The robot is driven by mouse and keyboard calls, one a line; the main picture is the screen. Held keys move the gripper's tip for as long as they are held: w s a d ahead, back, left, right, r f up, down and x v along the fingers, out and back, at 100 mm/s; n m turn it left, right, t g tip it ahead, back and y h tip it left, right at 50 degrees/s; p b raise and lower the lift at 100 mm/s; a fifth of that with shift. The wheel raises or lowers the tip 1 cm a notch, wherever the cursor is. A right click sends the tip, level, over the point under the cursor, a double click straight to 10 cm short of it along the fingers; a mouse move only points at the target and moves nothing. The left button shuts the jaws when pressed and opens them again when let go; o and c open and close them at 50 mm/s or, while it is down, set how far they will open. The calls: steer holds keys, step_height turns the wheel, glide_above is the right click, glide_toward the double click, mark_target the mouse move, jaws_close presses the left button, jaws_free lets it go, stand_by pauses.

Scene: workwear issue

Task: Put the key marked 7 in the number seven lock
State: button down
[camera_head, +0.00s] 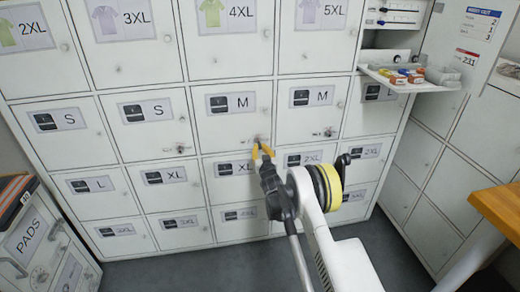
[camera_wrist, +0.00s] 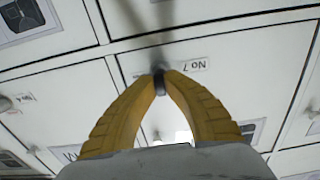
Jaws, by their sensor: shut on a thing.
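My gripper (camera_head: 262,150) is in front of the locker wall, at the lower right of a door marked M (camera_head: 220,128). In the wrist view its yellow fingers (camera_wrist: 160,76) are shut on a small dark thing, seemingly the key (camera_wrist: 159,84); no number on it can be read. A label reading No 7 (camera_wrist: 200,66) shows upside down right beside the fingertips. The number seven lock is at the fingertips and is hidden by them. I cannot tell whether the key is in the lock or only in front of it.
Other doors carry small locks, such as one on the S door (camera_head: 180,149) and one on the right M door (camera_head: 328,132). A shelf (camera_head: 425,87) with small coloured items juts out at the upper right. A wooden table (camera_head: 497,207) stands at right.

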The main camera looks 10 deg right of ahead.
steer(key=shift+w, duration=0.35)
stand_by(1.1)
